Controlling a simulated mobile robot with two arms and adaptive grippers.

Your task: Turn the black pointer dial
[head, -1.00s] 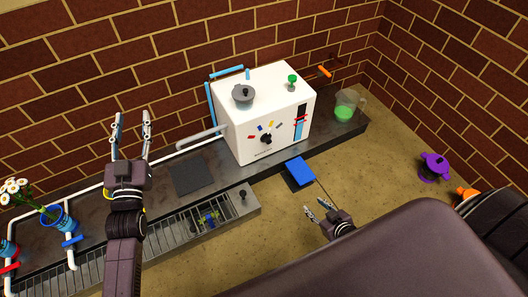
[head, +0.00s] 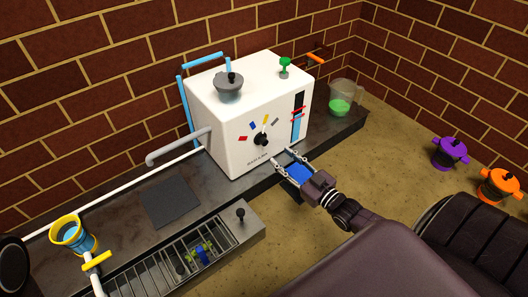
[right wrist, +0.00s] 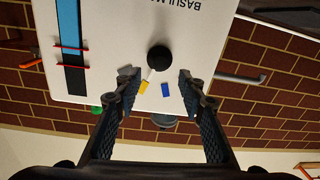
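The black pointer dial (head: 260,140) is on the front of the white machine (head: 220,130). Red, blue, yellow and grey marks sit around it. In the right wrist view the dial (right wrist: 160,57) is a dark round knob, its pale pointer line directed near the yellow mark (right wrist: 143,87). My right gripper (head: 283,161) is in front of the machine, below and right of the dial in the head view. In the right wrist view its fingers (right wrist: 157,78) are spread and empty, on either side of the line to the dial and apart from it. My left gripper is out of view.
A grey pot (head: 229,88) and a green knob (head: 285,68) are on the machine's top. A jug of green liquid (head: 342,98) stands to its right. A grated tray (head: 160,268) is at the front left.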

